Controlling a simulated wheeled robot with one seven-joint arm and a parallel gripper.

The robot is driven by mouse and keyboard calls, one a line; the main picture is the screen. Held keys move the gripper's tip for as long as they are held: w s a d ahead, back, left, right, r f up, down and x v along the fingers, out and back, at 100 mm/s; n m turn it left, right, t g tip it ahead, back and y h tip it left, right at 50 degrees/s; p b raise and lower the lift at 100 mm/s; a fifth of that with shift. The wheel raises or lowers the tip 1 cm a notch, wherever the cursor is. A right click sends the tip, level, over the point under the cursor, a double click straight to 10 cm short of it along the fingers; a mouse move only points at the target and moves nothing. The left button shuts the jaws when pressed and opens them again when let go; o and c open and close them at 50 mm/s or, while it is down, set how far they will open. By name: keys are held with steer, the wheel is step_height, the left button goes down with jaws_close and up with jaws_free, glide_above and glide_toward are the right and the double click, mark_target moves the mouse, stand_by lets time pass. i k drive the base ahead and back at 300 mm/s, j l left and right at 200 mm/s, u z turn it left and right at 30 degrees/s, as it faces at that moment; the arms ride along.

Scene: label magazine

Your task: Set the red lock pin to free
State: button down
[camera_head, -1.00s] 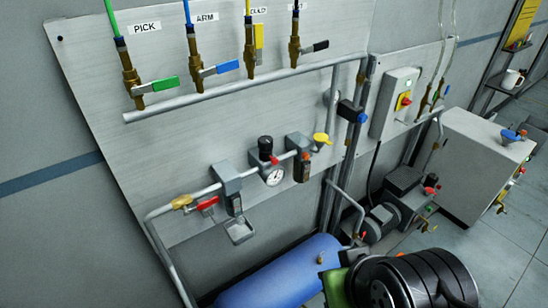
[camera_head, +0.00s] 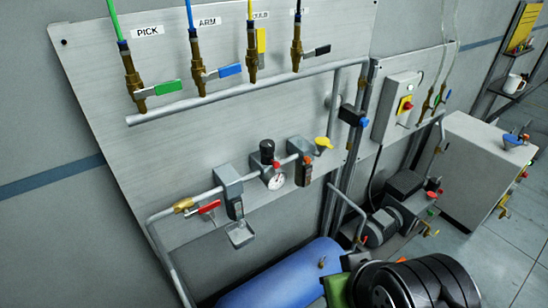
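A small red piece (camera_head: 276,163) sits just below and right of the black regulator knob (camera_head: 267,146), above the round pressure gauge (camera_head: 275,182) on the wall panel. It looks like the lock pin, but it is too small to tell how it is set. A red lever handle (camera_head: 209,207) on the brass valve to the left is a separate red part. My gripper is not in view, and nothing covers the regulator.
A grey pipe (camera_head: 160,217) runs through the filter (camera_head: 229,183) and regulator. Coloured-handle valves line the panel's top. A blue tank (camera_head: 285,275) lies below. A black ribbed body (camera_head: 440,280) fills the bottom right. Space before the regulator looks clear.

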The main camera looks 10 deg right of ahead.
mark_target(276, 166)
steer(key=i+u, duration=0.2)
steer(key=u, duration=0.25)
steer(key=i+l+u, duration=0.1)
steer(key=u, duration=0.35)
steer(key=i, duration=0.1)
